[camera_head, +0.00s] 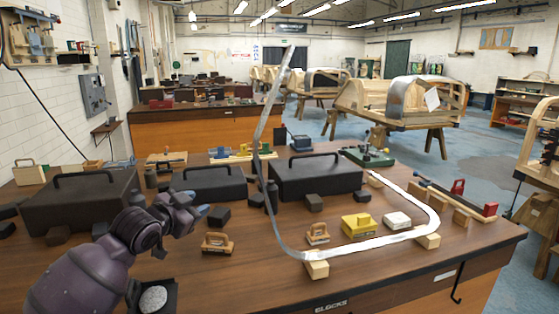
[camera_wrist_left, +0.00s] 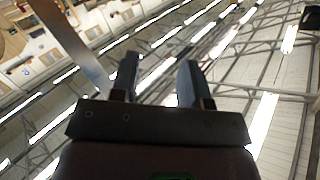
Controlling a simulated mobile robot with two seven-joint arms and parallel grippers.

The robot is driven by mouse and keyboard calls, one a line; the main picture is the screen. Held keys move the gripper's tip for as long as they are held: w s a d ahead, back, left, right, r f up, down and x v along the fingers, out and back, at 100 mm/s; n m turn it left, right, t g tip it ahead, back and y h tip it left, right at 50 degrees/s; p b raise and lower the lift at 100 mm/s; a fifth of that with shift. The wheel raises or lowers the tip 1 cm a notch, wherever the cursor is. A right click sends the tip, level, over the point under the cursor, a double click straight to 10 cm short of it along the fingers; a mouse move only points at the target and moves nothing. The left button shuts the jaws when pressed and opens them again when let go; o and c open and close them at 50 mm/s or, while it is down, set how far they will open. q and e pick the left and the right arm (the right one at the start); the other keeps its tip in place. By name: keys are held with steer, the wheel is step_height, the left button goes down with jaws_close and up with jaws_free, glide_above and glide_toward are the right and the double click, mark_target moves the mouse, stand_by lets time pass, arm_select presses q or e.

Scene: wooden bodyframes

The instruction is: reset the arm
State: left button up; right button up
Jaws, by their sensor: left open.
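My left arm (camera_head: 95,270) comes in from the lower left of the head view, above the wooden bench. My left gripper (camera_head: 202,212) is small and partly hidden by its own wrist there, near the front of the black cases. In the left wrist view my left gripper (camera_wrist_left: 158,78) has its two dark fingers apart with nothing between them. Behind them is the ceiling with its lights (camera_wrist_left: 265,125), so the wrist camera looks upward. My right gripper does not show in either view.
The bench (camera_head: 265,285) carries black cases (camera_head: 315,178), a yellow block (camera_head: 358,224), a white block (camera_head: 397,220) and wooden sanding blocks (camera_head: 217,243). A tall bent metal strip (camera_head: 262,130) rises from the bench right of my gripper; a strip (camera_wrist_left: 75,40) shows in the wrist view.

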arm_select(q)
steer(key=s+a+f+n+g+y+b, duration=0.1)
steer(key=s+a+f+n+y+b, duration=0.1)
steer(key=s+f, duration=1)
steer(key=s+a+f+n+g+y+b, duration=0.1)
steer(key=s+f+n, duration=0.3)
steer(key=s+f, duration=0.9)
steer(key=s+a+f+n+g+y+b, duration=0.1)
steer(key=s+a+f+n+y+b, duration=0.2)
steer(key=s+f, duration=0.9)
step_height(320, 180, down, 6)
steer(key=shift+s+a+r+g+b, duration=0.1)
steer(key=shift+s+a+g+b, duration=0.25)
steer(key=shift+a, duration=0.25)
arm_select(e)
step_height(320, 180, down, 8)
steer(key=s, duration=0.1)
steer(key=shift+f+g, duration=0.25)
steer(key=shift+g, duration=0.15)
